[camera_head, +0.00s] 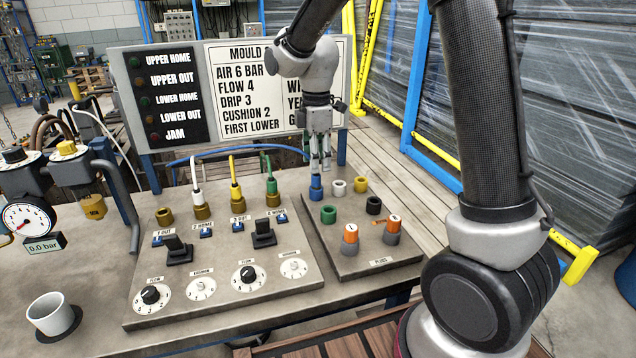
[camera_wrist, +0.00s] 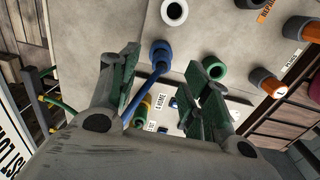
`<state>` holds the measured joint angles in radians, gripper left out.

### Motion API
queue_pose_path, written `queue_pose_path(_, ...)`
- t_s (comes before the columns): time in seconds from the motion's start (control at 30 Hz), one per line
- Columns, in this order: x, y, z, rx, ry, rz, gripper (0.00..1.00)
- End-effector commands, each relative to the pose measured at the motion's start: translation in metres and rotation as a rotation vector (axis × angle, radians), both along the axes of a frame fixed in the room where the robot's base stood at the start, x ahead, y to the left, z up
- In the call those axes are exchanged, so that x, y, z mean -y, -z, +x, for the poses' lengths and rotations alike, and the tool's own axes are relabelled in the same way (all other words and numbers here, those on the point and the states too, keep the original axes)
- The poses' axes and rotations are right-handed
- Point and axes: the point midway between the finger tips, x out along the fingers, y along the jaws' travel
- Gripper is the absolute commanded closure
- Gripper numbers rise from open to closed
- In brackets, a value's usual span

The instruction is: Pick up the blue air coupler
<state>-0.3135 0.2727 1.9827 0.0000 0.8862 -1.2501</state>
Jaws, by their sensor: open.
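The blue air coupler (camera_head: 316,188) stands upright at the back left of the plugs board, with a blue hose (camera_head: 240,149) that arcs off to the left. My gripper (camera_head: 320,167) is open and points down just above the coupler. In the wrist view the coupler (camera_wrist: 160,51) shows between and a little beyond the fingertips (camera_wrist: 168,62), nearer the left one. I cannot tell whether a finger touches it or the hose.
The plugs board (camera_head: 347,263) also holds a white ring (camera_head: 339,187), a yellow ring (camera_head: 360,185), a green ring (camera_head: 328,214), a black ring (camera_head: 374,205) and orange-topped plugs (camera_head: 350,233). White, yellow and green hoses stand on the valve panel (camera_head: 215,243). A sign (camera_head: 240,90) stands behind.

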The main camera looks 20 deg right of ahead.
Motion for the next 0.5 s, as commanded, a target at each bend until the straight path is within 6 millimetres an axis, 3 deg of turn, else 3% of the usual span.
queue_pose_path(0.3,-0.001,0.047,-0.003,-0.002,0.001,-0.001,0.52)
queue_pose_path(0.5,-0.001,0.054,-0.002,0.001,0.002,0.0,0.52)
